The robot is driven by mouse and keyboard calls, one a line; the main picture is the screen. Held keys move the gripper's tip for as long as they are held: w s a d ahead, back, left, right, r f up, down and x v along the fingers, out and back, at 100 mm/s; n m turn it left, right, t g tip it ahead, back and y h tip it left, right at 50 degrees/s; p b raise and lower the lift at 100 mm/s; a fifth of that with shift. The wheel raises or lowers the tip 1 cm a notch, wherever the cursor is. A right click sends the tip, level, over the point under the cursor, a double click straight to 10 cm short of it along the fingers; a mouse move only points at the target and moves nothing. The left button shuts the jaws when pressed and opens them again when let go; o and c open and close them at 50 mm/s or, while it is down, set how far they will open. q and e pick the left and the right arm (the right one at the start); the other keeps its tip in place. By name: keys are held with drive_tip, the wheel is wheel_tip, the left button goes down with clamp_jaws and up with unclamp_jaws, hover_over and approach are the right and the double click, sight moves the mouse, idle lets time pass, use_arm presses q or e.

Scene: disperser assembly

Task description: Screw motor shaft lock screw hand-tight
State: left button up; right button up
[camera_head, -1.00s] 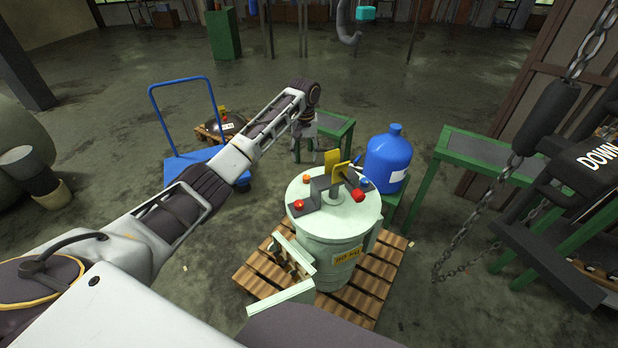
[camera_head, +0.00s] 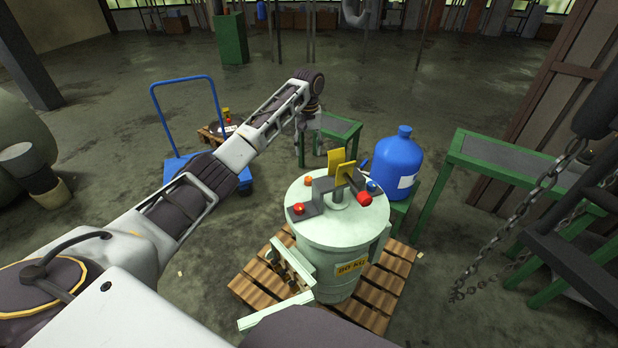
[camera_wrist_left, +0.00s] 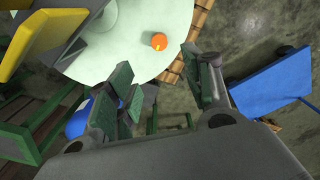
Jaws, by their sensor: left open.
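A pale green drum (camera_head: 340,238) stands upright on a wooden pallet. On its lid are an orange knob (camera_head: 308,181), red knobs (camera_head: 299,208) (camera_head: 364,199), a blue knob (camera_head: 372,186) and a grey bracket with yellow plates (camera_head: 336,158). I cannot tell which of these is the lock screw. My left gripper (camera_head: 316,146) points down just behind the lid's far edge. In the left wrist view, its green-padded fingers (camera_wrist_left: 160,85) are open and empty, and the orange knob (camera_wrist_left: 159,41) lies beyond the tips, apart from them. My right gripper is not in view.
A blue jug (camera_head: 398,165) stands behind the drum on the right. A green table (camera_head: 500,160) is farther right, with hanging chains (camera_head: 520,210) near it. A blue cart (camera_head: 180,165) stands behind my left arm. The pallet (camera_head: 268,292) surrounds the drum's base.

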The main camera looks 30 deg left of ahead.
sight(308, 177)
use_arm(q)
drive_tip(key=shift+f, duration=0.15)
wheel_tip(308, 177, down, 12)
drive_tip(key=shift+f+b, duration=0.1)
drive_tip(key=shift+b, duration=0.85)
drive_tip(key=shift+f, duration=0.6)
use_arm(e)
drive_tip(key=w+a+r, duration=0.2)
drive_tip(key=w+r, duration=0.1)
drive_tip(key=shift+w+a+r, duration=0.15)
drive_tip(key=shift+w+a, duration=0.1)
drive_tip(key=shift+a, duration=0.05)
use_arm(q)
drive_tip(key=c, duration=1)
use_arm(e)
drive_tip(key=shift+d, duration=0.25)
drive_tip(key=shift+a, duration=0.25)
